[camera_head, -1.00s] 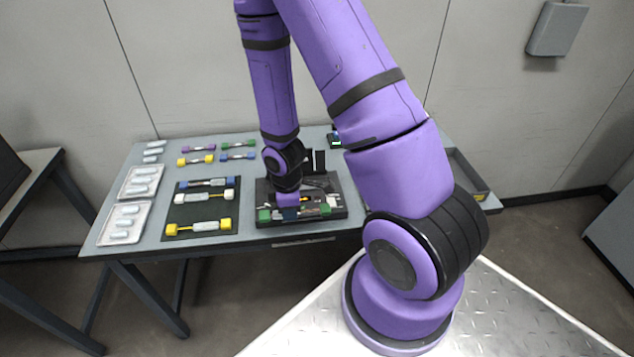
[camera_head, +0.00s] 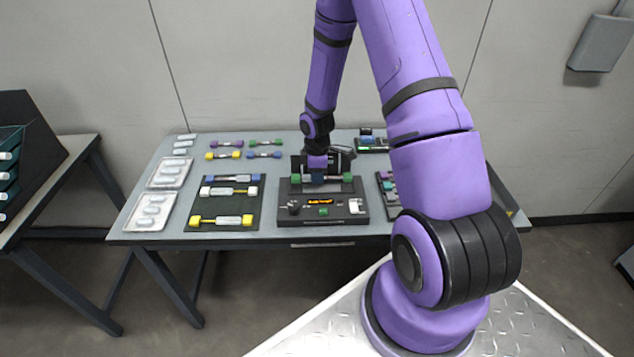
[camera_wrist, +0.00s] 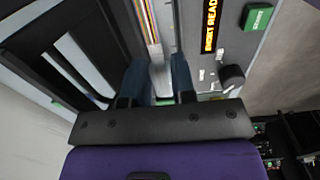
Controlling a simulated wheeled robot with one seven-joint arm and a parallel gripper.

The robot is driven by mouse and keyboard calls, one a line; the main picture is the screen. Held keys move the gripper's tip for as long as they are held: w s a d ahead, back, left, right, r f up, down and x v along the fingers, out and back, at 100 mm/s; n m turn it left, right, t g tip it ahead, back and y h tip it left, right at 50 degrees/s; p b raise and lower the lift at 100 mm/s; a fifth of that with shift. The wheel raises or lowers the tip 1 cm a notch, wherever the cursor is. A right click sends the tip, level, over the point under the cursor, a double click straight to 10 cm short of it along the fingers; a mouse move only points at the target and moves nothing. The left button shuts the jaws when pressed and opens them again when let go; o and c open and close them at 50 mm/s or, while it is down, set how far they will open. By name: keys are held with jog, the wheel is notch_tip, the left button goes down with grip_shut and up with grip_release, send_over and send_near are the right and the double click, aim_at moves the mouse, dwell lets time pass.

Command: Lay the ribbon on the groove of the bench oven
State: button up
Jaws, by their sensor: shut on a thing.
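The bench oven (camera_head: 322,212) is a dark box on the table with an orange display, a knob and a green button on its front panel. Its dark lid (camera_wrist: 75,50) stands open behind the groove. The ribbon has a green block (camera_head: 296,181) at its left end and another at its right end. In the wrist view, its striped fibres (camera_wrist: 148,22) run along the groove line between lid and panel. My gripper (camera_head: 317,176), with blue fingers in the wrist view (camera_wrist: 159,80), is shut on the ribbon's pale middle. I cannot tell whether the ribbon touches the groove.
A dark mat (camera_head: 211,217) with yellow-, white- and blue-ended ribbons lies left of the oven. More ribbons lie behind it. Trays (camera_head: 152,210) of pale sleeves are at the far left. Another device (camera_head: 372,142) stands behind right.

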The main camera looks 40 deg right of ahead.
jog(key=shift+f, duration=1.75)
jog(key=o, duration=0.8)
jog(key=shift+f, duration=0.1)
jog(key=shift+o, duration=0.6)
jog(key=shift+r, duration=0.3)
notch_tip(320, 180, up, 12)
notch_tip(320, 180, up, 13)
jog(key=m+t+h, duration=0.1)
jog(key=m, duration=0.2)
send_over(317, 188)
jog(key=s+a, duration=0.2)
jog(key=a, duration=0.1)
jog(key=s+a+r+m+t, duration=0.1)
jog(key=s+a+r, duration=0.15)
jog(key=r, duration=0.25)
jog(key=s+a+r+m, duration=0.1)
jog(key=s+r, duration=0.2)
jog(key=r, duration=0.2)
jog(key=s+a+r+m+t, duration=0.1)
jog(key=s+a+r+m, duration=0.2)
jog(key=s+r, duration=0.3)
jog(key=s+a+r+m+t+y, duration=0.1)
jog(key=s+r, duration=0.5)
jog(key=s, duration=0.7)
jog(key=a+m+t, duration=0.1)
jog(key=a+m, duration=0.1)
jog(key=shift+a, duration=0.35)
